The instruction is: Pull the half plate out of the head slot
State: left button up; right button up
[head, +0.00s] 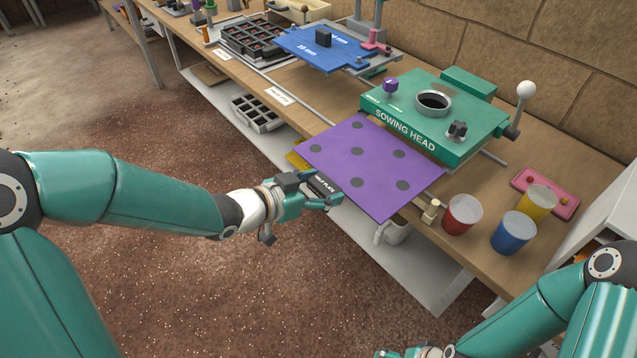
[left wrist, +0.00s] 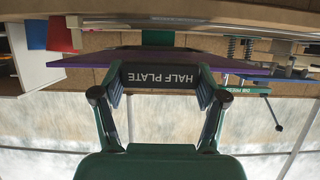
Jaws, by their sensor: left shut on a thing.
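The half plate (head: 372,166) is a flat purple sheet with several dark round spots. It lies in front of the green sowing head (head: 430,112), and most of its surface shows outside the head; I cannot tell whether its far edge is still in the slot. My left gripper (head: 322,188) is shut on the plate's dark handle, which reads HALF PLATE. In the left wrist view, the handle (left wrist: 160,75) sits between the two fingers of the gripper (left wrist: 160,100), with the purple plate edge-on behind it. My right gripper (head: 415,352) is at the bottom edge, mostly cut off.
Red (head: 462,214), blue (head: 513,232) and yellow (head: 537,203) cups stand right of the plate. A white-knobbed lever (head: 525,92) rises at the head's right. A white mug (head: 392,232) is below the plate. A blue plate (head: 325,47) and black tray (head: 262,42) lie farther back.

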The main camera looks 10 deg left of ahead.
pick_arm(q)
jog(key=shift+a, duration=0.1)
dwell(0.3)
jog(key=shift+s+a, duration=0.4)
jog(key=shift+s, duration=0.25)
jog(key=shift+s+a, duration=0.4)
jog(key=shift+s, duration=0.25)
